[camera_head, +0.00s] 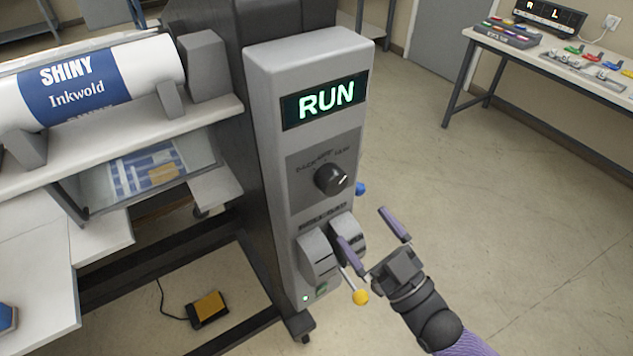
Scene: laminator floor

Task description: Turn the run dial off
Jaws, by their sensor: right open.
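The run dial (331,179) is a round black knob on a dark plate on the front of the grey control column. Its white pointer mark aims up and to the right; the lettering above it is too small to read surely. The display (325,100) above it reads RUN in green. My right gripper (372,232) is open and empty, below and to the right of the dial and apart from it. Its left purple finger overlaps the lower housing in the picture. My left gripper is not in view.
Below the dial is a grey housing (318,258) with a yellow-knobbed lever (360,297). A blue knob (361,188) sticks out at the column's right side. A printed roll (100,80) lies at left. A yellow pedal (209,307) is on the floor. Floor at right is clear.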

